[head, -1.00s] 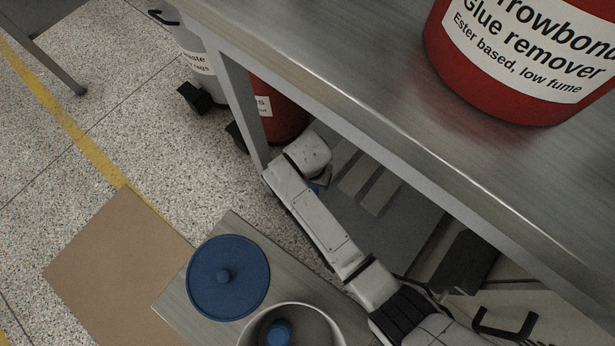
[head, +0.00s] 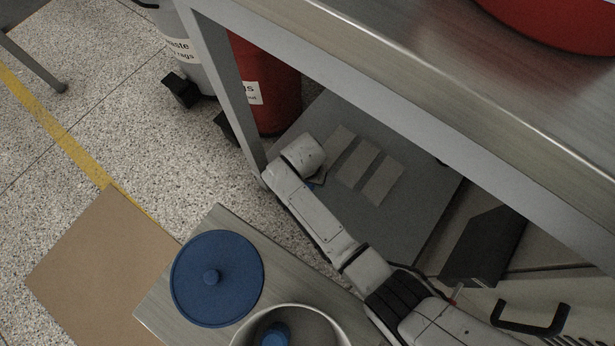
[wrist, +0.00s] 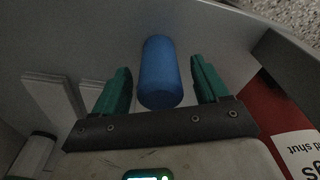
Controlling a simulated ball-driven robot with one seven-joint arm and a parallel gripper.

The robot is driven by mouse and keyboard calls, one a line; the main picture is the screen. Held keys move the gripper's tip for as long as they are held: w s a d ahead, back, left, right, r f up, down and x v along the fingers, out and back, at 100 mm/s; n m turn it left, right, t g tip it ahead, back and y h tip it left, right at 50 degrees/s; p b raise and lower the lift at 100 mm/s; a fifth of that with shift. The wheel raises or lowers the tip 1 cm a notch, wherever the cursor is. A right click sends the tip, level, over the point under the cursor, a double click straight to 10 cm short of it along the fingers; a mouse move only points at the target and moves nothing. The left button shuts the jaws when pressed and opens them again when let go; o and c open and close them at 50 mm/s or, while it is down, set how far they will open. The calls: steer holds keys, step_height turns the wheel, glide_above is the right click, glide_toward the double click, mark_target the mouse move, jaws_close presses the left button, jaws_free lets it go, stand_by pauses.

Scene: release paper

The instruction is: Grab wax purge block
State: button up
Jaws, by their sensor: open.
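A blue cylinder (wrist: 161,72), apparently the wax purge block, stands or lies on the grey lower shelf in the wrist view. My gripper (wrist: 162,68) is open, with one green finger on each side of the cylinder. Gaps show between the fingers and the cylinder. In the head view only a small bit of blue (head: 310,186) shows beside my wrist. My arm hides the rest of the cylinder and the fingers there.
The lower shelf (head: 420,215) holds several flat grey strips (head: 360,165). The steel tabletop (head: 440,60) and its leg (head: 228,90) border my arm. A red bin (head: 270,85) stands behind. A bench with a blue lid (head: 235,290) and an open pot (head: 335,318) is in front.

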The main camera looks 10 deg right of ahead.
steer(key=shift+f, duration=0.25)
steer(key=c, duration=1.2)
